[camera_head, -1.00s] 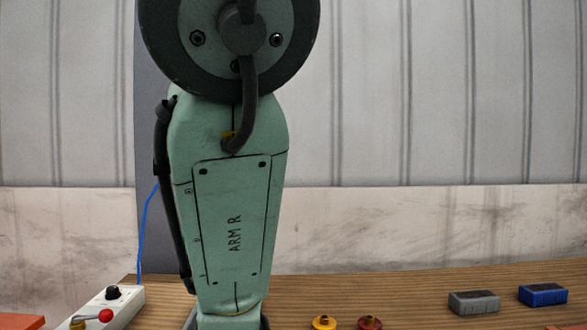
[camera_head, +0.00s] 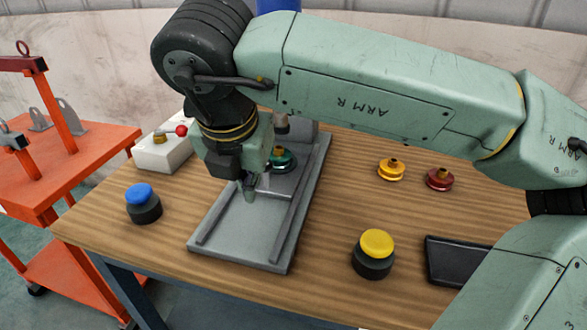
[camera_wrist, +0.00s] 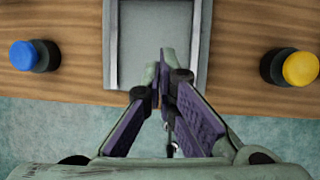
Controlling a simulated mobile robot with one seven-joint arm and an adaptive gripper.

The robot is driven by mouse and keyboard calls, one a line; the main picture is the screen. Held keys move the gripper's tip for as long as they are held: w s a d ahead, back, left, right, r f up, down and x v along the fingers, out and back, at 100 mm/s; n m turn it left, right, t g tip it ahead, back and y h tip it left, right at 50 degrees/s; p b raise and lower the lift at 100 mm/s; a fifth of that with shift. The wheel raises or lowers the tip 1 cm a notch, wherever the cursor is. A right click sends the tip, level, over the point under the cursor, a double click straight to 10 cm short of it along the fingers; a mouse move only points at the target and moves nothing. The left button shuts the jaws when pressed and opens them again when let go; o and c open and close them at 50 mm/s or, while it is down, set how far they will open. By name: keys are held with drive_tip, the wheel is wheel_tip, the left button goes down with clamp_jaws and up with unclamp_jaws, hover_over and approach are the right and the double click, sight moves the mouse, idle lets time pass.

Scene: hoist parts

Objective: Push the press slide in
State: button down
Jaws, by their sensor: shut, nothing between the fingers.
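The press bed is a long grey tray (camera_head: 238,228) with raised side rails, on the wooden table. A lighter grey slide (camera_head: 272,184) appears to lie toward its far end, with a green wheel-shaped part (camera_head: 283,160) by the press head at the back. My gripper (camera_head: 249,194) points down over the tray, near the slide's front side. I cannot tell whether it touches the slide. In the wrist view the fingers (camera_wrist: 165,62) are together and empty, and the bare tray (camera_wrist: 155,35) runs between its rails. My wrist partly hides the press.
A blue button (camera_head: 140,195) stands left of the tray, and a yellow button (camera_head: 376,245) stands right. A white box with a red knob (camera_head: 182,131), yellow (camera_head: 391,170) and red (camera_head: 439,179) wheels and a black tray (camera_head: 450,262) are on the table. An orange cart (camera_head: 85,150) stands left.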

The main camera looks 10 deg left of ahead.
drive_tip(key=d+f+h, duration=0.1)
drive_tip(key=d, duration=0.1)
drive_tip(key=p, duration=0.2)
approach(284, 208)
drive_tip(key=f, duration=0.1)
drive_tip(key=s+f, duration=0.1)
drive_tip(key=f, duration=0.1)
drive_tip(key=s+f, duration=0.1)
drive_tip(key=f, duration=0.1)
drive_tip(key=shift+f, duration=0.15)
drive_tip(key=w+p, duration=0.1)
drive_tip(key=w, duration=0.1)
drive_tip(key=shift+w, duration=0.25)
drive_tip(key=shift+w+f+p, duration=0.2)
drive_tip(key=shift+w+p, duration=0.3)
drive_tip(key=shift+w, duration=0.35)
